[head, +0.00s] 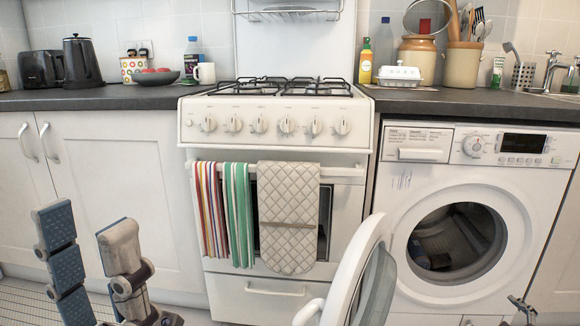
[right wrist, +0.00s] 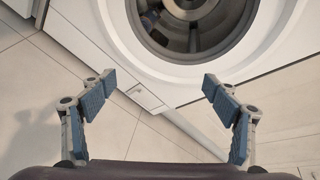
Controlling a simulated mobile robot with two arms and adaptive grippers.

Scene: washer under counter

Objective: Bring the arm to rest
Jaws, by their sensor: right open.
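My left gripper (head: 92,233) stands at the lower left in the head view, in front of the white cupboards. Its two fingers are apart with nothing between them. My right gripper (right wrist: 159,88) is open and empty in the right wrist view, its blue-padded fingers spread in front of the washer's lower front. Only a small part of it shows at the bottom right edge of the head view. The white washer (head: 400,185) is under the counter. Its round door (head: 346,285) stands open to the left. Dark items lie in the drum (head: 455,240).
The white stove (head: 272,165) stands in the middle, with striped towels (head: 238,215) and a quilted mitt (head: 289,215) on its front rail. The dark counter (head: 110,98) holds kettle, bowl, bottles and utensils. The open washer door juts out between my two grippers. Tiled floor shows below.

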